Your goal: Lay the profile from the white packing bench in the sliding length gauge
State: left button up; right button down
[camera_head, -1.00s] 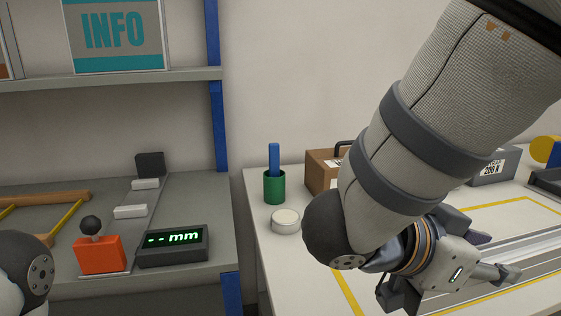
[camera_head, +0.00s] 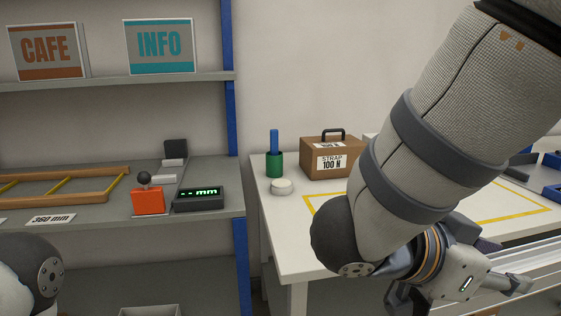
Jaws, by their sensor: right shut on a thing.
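My right gripper (camera_head: 458,292) is shut on a long silver profile (camera_head: 540,256) at the lower right. The profile runs out of the picture to the right, in front of the white packing bench (camera_head: 290,240); the arm and gripper hide its other end. The sliding length gauge stands on the grey bench at left: an orange slider (camera_head: 147,201) with a black knob, pale blocks (camera_head: 165,178), a dark stop (camera_head: 175,150) and a display (camera_head: 199,199) reading "-- mm". No profile lies in it. My left gripper is out of view; only part of that arm shows at lower left.
A wooden frame with yellow bars (camera_head: 65,186) and a "360 mm" label (camera_head: 52,220) lie left of the gauge. A green cup (camera_head: 275,165), white round tin (camera_head: 281,187) and brown strap case (camera_head: 325,160) stand on the white bench. A blue post (camera_head: 240,255) separates the benches.

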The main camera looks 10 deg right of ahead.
jog(key=shift+s+f, duration=0.1)
jog(key=shift+s, duration=0.1)
jog(key=w+a+f+n+t+y, duration=0.1)
jog(key=w+a+f+n+t, duration=0.1)
jog(key=a+f, duration=0.4)
jog(key=w+a+f+n+t+y, duration=0.2)
jog(key=w+a+f+n+t, duration=0.1)
jog(key=f, duration=0.4)
jog(key=a+n+t, duration=0.1)
jog(key=a+t, duration=0.1)
jog(key=shift+w+a+f+n, duration=0.35)
jog(key=shift+a+n, duration=0.05)
